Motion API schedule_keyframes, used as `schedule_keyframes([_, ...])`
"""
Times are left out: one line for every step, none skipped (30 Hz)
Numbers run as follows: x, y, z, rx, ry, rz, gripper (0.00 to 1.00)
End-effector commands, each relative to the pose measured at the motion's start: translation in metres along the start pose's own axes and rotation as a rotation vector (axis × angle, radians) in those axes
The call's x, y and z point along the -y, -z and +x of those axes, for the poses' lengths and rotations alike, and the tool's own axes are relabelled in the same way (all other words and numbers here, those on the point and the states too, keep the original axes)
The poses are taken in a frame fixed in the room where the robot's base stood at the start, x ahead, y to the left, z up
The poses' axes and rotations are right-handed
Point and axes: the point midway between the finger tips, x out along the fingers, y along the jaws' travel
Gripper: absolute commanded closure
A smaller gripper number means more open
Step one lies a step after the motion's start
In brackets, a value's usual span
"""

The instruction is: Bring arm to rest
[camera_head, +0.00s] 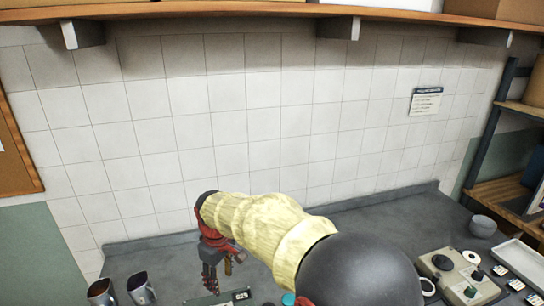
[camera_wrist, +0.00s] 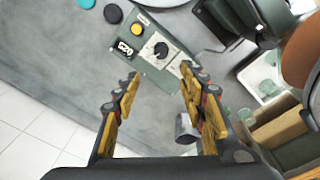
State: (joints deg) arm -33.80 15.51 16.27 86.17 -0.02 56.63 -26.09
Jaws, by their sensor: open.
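My gripper (camera_head: 210,280) hangs over the grey counter (camera_head: 370,217) in the head view, with my arm reaching in from the lower right. In the wrist view my gripper (camera_wrist: 160,77) has its two yellow-padded fingers spread wide. Nothing is between them. Beyond the fingertips lies a grey-green device (camera_wrist: 150,58) with a small display, a black knob and a yellow button. Part of this device (camera_head: 222,300) also shows at the bottom edge of the head view. My arm hides part of the counter.
Two metal cups (camera_head: 102,291) (camera_head: 141,288) stand left of my gripper. To the right are a control box (camera_head: 458,277), a grey bowl (camera_head: 483,226), a white tray (camera_head: 520,262) and a shelf rack (camera_head: 500,195). A wooden shelf (camera_head: 250,10) runs overhead. The counter's back strip is mostly clear.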

Motion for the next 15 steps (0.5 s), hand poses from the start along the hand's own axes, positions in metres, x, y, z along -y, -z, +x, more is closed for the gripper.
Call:
schedule_keyframes([-0.011,-0.023,-0.015,-0.020,-0.013,0.054,0.58])
schedule_keyframes([-0.017,-0.036,-0.024,-0.030,-0.020,0.086,0.58])
schedule_keyframes([-0.023,-0.052,-0.035,-0.043,-0.030,0.126,0.58])
schedule_keyframes([-0.027,-0.065,-0.043,-0.053,-0.036,0.157,0.58])
schedule_keyframes([-0.030,-0.078,-0.050,-0.063,-0.043,0.187,0.58])
schedule_keyframes([-0.034,-0.096,-0.059,-0.077,-0.053,0.229,0.58])
schedule_keyframes([-0.036,-0.109,-0.066,-0.086,-0.060,0.258,0.58])
schedule_keyframes([-0.038,-0.123,-0.072,-0.096,-0.067,0.290,0.58])
schedule_keyframes([-0.039,-0.141,-0.079,-0.109,-0.077,0.329,0.58])
schedule_keyframes([-0.040,-0.155,-0.084,-0.119,-0.084,0.361,0.58])
schedule_keyframes([-0.040,-0.169,-0.088,-0.128,-0.091,0.390,0.58])
schedule_keyframes([-0.039,-0.187,-0.094,-0.142,-0.101,0.431,0.58])
schedule_keyframes([-0.038,-0.201,-0.097,-0.152,-0.109,0.461,0.58])
schedule_keyframes([-0.037,-0.214,-0.100,-0.162,-0.116,0.491,0.58])
schedule_keyframes([-0.034,-0.232,-0.103,-0.176,-0.127,0.531,0.58])
